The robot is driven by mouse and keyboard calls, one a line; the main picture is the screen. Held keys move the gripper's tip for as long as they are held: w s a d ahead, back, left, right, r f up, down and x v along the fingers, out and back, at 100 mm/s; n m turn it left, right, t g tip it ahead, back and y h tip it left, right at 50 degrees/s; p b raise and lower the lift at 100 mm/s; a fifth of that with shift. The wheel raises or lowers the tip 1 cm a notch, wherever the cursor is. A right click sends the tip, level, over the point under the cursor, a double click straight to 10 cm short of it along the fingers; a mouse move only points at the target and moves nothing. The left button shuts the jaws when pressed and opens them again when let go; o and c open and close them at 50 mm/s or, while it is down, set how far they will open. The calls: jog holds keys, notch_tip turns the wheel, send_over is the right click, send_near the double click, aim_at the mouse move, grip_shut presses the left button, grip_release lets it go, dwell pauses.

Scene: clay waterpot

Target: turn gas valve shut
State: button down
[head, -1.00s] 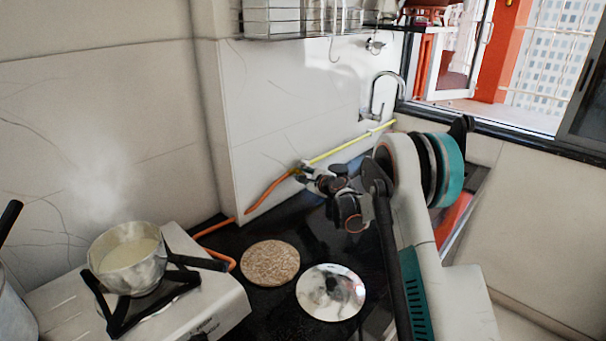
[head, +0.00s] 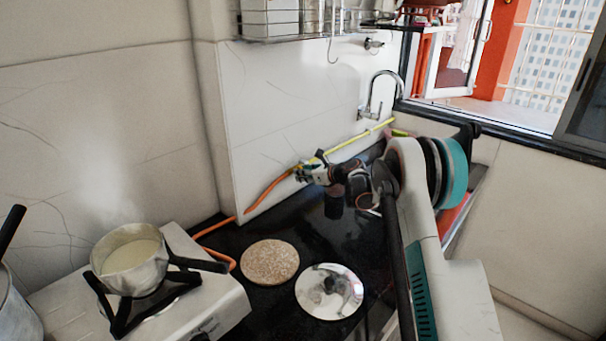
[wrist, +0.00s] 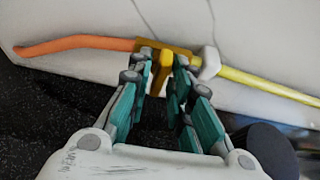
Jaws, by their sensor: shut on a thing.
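The gas valve is a brass body (wrist: 180,48) with a yellow handle (wrist: 166,74), set in the gas line along the wall. The handle points out from the pipe toward me, across the line. My gripper (wrist: 165,75) has its teal-padded fingers on both sides of the handle and is shut on it. An orange hose (wrist: 75,44) joins the valve on the left and a yellow pipe (wrist: 262,88) runs off to the right. In the head view my gripper (head: 304,172) is at the wall and mostly hides the valve.
A steaming pot (head: 132,262) stands on the white stove (head: 215,300) at the lower left. A cork mat (head: 270,262) and a shiny metal lid (head: 329,290) lie on the black counter (head: 290,222). A tap (head: 378,90) and wire rack (head: 300,22) are beyond.

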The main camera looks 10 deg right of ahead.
jog(key=shift+s+f, duration=0.1)
dwell(0.6)
jog(key=c, duration=1.7)
grip_release()
jog(key=v, duration=1.2)
